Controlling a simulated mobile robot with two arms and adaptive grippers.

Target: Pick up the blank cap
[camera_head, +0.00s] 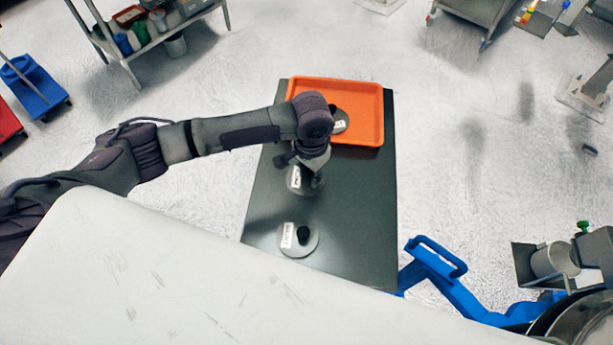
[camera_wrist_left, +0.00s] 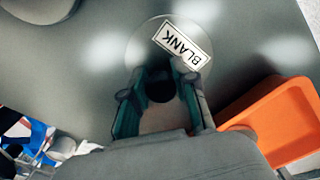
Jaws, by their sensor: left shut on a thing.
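The blank cap is a pale round disc with a black knob and a white label reading BLANK (camera_wrist_left: 182,47). In the head view the cap (camera_head: 294,180) shows beside my left gripper (camera_head: 309,177), which partly hides it, over the dark table (camera_head: 350,205). In the left wrist view my left gripper (camera_wrist_left: 160,90) is shut on the cap's black knob, one finger on each side. I cannot tell whether the cap touches the table. My right gripper is not in view.
A second labelled cap with a black knob (camera_head: 306,246) lies nearer on the table. An orange tray (camera_head: 368,91) at the far end holds another labelled cap (camera_head: 341,116), partly hidden by my left wrist. The table's right side is clear. A blue handle-like frame (camera_head: 436,255) stands off the right edge.

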